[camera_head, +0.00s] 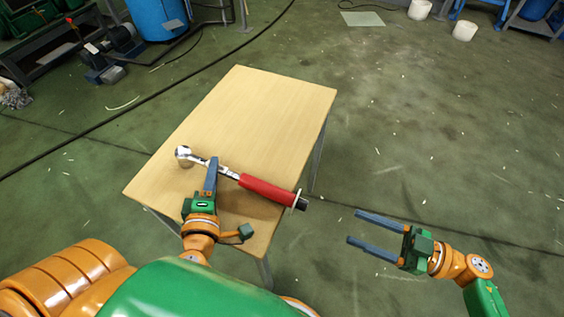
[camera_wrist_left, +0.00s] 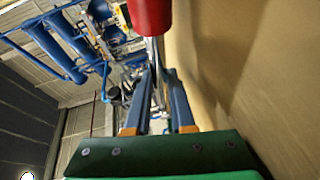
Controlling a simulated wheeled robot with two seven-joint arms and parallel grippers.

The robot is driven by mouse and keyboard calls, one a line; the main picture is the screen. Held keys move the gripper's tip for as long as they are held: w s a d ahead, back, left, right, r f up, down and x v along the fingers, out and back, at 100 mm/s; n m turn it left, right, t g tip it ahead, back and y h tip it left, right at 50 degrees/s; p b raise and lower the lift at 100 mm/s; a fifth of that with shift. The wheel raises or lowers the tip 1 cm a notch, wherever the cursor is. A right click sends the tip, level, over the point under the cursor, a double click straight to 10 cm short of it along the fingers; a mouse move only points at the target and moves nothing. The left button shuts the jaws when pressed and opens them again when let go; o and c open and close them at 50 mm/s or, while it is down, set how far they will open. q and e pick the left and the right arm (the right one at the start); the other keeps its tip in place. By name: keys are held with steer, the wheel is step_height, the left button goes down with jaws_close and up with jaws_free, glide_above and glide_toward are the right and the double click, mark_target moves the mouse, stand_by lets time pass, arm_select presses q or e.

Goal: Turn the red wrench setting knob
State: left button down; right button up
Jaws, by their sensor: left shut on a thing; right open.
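The torque wrench has a silver ratchet head (camera_head: 184,154), a silver shaft and a red handle (camera_head: 266,189). A dark setting knob (camera_head: 301,203) with a pale ring sits at the right end of the handle. My left gripper (camera_head: 212,164) is shut on the silver shaft, between head and handle. In the left wrist view, its fingers (camera_wrist_left: 162,95) close on the shaft just below the red handle (camera_wrist_left: 150,16). The wrench's shadow on the table suggests it is raised. My right gripper (camera_head: 356,226) is open and empty, to the right of the knob and apart from it.
The wooden table (camera_head: 255,110) is otherwise bare, with free room at its far side. My right gripper is beyond the table's right edge, over the green floor (camera_head: 420,130). A blue barrel (camera_head: 158,18) and machinery stand at the far left.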

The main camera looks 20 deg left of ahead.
mark_target(302, 205)
steer(key=a, duration=1.1)
steer(key=shift+w+a, duration=0.3)
steer(key=shift+w, duration=0.15)
jaws_close()
